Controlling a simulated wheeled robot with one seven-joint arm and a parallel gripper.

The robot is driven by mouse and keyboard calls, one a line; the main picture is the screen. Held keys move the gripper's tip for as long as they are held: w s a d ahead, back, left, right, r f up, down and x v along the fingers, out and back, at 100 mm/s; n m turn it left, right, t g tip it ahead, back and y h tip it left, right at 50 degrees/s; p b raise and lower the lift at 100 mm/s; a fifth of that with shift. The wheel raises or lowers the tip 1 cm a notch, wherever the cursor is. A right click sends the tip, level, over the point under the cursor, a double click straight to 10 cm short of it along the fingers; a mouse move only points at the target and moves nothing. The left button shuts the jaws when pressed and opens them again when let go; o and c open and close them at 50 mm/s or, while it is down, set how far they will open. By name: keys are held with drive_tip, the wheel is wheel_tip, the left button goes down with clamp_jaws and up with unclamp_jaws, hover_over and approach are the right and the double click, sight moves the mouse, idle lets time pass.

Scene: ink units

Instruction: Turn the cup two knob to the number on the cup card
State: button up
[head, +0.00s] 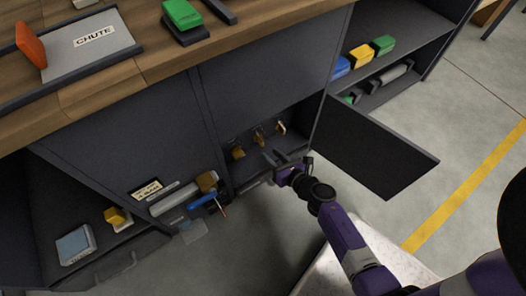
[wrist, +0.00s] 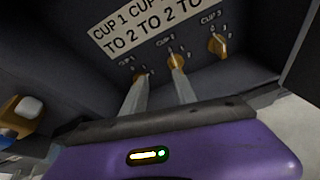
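Three ochre knobs sit in a row on the dark panel inside the open cabinet. In the wrist view, the cup 2 knob (wrist: 176,60) is in the middle, partly covered by my right fingertip; whether they touch I cannot tell. The cup 3 knob (wrist: 218,44) is clear to the right. The cup 1 knob (wrist: 140,72) is mostly hidden behind my left fingertip. A white card (wrist: 150,22) above reads "CUP 1 CUP", "TO 2 TO 2 TO", cut off by the top edge. My gripper (wrist: 158,72) is open, fingers apart, nothing visible between them. My gripper (head: 272,157) also shows before the knobs.
An open dark door (head: 375,150) stands right of the knob bay. Left of the bay, a low shelf holds a blue-handled tool (head: 203,201) and a small card (head: 146,189). The wooden counter (head: 140,70) overhangs above. Floor in front is mostly free.

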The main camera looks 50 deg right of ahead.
sight(263, 142)
drive_tip(key=w+d+f+n+b, duration=0.1)
drive_tip(key=w+f, duration=0.1)
drive_tip(key=w, duration=0.1)
drive_tip(key=w+d+f+b, duration=0.1)
drive_tip(key=w+d+f, duration=0.1)
drive_tip(key=w+d+f+n+b, duration=0.1)
drive_tip(key=w+d+f, duration=0.1)
drive_tip(key=w, duration=0.1)
drive_tip(key=shift+w+d+f+n+g+b, duration=0.15)
drive_tip(key=shift+w+f+n+g+b, duration=0.15)
drive_tip(key=shift+b, duration=0.1)
drive_tip(key=shift+r, duration=0.1)
drive_tip(key=shift+c, duration=0.2)
clamp_jaws()
